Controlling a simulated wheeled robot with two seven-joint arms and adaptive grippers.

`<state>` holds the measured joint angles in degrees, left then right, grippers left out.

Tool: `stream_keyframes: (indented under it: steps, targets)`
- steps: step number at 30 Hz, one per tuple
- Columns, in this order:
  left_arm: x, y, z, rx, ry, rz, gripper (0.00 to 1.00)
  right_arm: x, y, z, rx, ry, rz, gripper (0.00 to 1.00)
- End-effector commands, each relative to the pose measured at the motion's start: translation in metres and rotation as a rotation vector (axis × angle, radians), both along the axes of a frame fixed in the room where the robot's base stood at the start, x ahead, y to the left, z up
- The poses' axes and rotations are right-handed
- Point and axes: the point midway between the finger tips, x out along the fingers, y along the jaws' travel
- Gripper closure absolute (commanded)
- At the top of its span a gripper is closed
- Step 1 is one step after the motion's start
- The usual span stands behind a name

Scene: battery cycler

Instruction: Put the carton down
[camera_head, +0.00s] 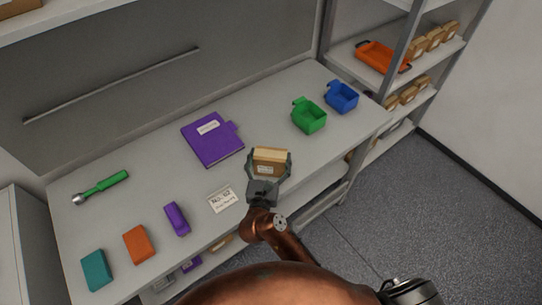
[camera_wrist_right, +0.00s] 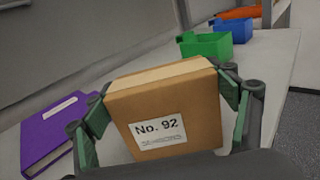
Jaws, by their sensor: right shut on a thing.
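The carton (camera_head: 270,158) is a small brown box with a paler strip along its top. In the right wrist view the carton (camera_wrist_right: 165,100) shows a white label reading "No. 92". My right gripper (camera_head: 268,172) is shut on it, with a green-padded finger on each side (camera_wrist_right: 168,112). The carton is over the front part of the grey table (camera_head: 150,185); I cannot tell whether its base touches the surface. A white label card (camera_head: 222,201) lies on the table to the left of the gripper. My left gripper is not in view.
A purple binder (camera_head: 212,139) lies left of the carton. Green (camera_head: 309,116) and blue (camera_head: 342,97) bins stand at the right end. Teal (camera_head: 96,270), orange (camera_head: 138,244) and purple (camera_head: 177,218) items and a green-handled tool (camera_head: 102,187) lie left. A shelf rack (camera_head: 398,60) holds cartons.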

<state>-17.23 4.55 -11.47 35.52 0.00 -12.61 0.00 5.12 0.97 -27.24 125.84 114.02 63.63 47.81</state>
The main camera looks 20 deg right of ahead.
Motion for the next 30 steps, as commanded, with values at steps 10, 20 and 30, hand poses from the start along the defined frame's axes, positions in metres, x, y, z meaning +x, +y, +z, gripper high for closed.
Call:
stream_keyframes:
  steps: [10, 20, 30]
  targets:
    - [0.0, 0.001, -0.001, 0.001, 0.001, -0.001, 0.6, 0.0, 0.0, -0.002, 0.0, 0.0, 0.0, 0.07]
    - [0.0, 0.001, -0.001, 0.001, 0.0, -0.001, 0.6, 0.0, 0.0, -0.002, 0.0, 0.0, 0.001, 0.03]
    - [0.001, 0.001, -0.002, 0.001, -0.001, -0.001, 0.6, -0.036, 0.019, -0.001, 0.003, 0.002, 0.002, 0.03]
